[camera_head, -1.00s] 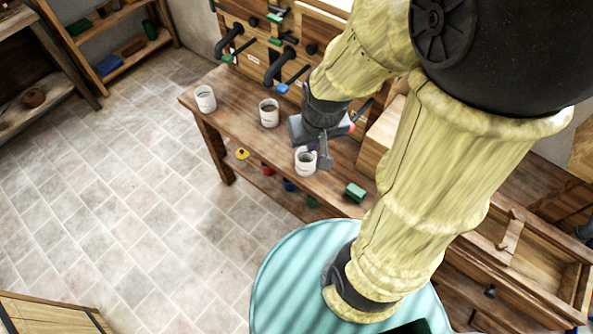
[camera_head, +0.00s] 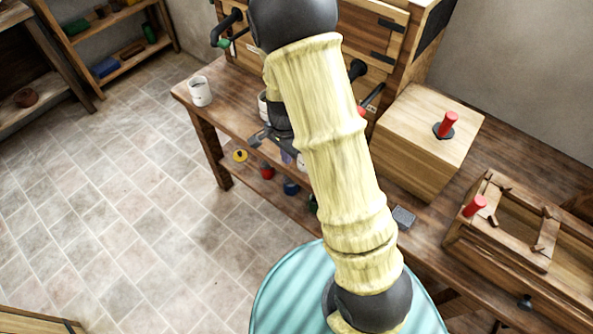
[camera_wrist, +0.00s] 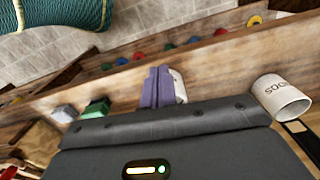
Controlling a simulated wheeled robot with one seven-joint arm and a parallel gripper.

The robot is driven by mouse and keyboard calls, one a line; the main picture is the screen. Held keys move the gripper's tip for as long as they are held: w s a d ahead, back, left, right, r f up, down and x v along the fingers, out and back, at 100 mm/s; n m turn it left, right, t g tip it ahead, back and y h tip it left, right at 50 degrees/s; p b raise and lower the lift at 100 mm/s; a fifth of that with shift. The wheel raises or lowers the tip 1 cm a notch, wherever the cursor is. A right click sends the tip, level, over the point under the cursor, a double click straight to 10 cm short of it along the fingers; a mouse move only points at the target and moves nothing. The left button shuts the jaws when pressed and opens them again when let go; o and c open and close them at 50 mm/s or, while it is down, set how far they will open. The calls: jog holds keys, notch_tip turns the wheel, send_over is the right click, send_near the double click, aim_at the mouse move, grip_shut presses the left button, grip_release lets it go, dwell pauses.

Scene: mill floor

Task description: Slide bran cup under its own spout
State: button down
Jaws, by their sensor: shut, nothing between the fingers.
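Several white cups stand along the bench (camera_head: 225,110). The left one (camera_head: 200,92) is clear in the head view; the middle one (camera_head: 262,105) is mostly behind my arm. Only a sliver of the right one (camera_head: 301,162) shows. I cannot read which cup is bran. My gripper (camera_head: 288,156) is low over the bench's front edge, shut and empty. In the wrist view its fingers (camera_wrist: 158,88) are together, with a white cup (camera_wrist: 179,86) right beside them; touching or apart I cannot tell. My arm hides most spouts; one black spout (camera_head: 227,27) shows at left.
A wooden box (camera_head: 425,140) with a red-handled knob stands on the bench to the right, beside an open wooden drawer frame (camera_head: 520,230). A small grey block (camera_head: 403,217) lies on the bench near my arm. Coloured items sit on a lower shelf. The floor at left is clear.

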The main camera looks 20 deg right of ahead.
aim_at(297, 173)
jog(key=d+f, duration=0.1)
jog(key=f, duration=0.2)
jog(key=w+d+f+p, duration=0.1)
jog(key=f, duration=0.2)
jog(key=d+f, duration=0.1)
jog(key=f, duration=0.2)
jog(key=shift+w+f+p, duration=0.35)
jog(key=shift+w+d, duration=0.15)
jog(key=shift+d, duration=0.1)
jog(key=w+d, duration=0.1)
jog(key=d, duration=0.1)
jog(key=w+d, duration=0.1)
jog(key=d, duration=0.1)
jog(key=w+d, duration=0.1)
jog(key=d, duration=0.1)
jog(key=shift+w+b, duration=0.35)
jog(key=shift+b, duration=0.05)
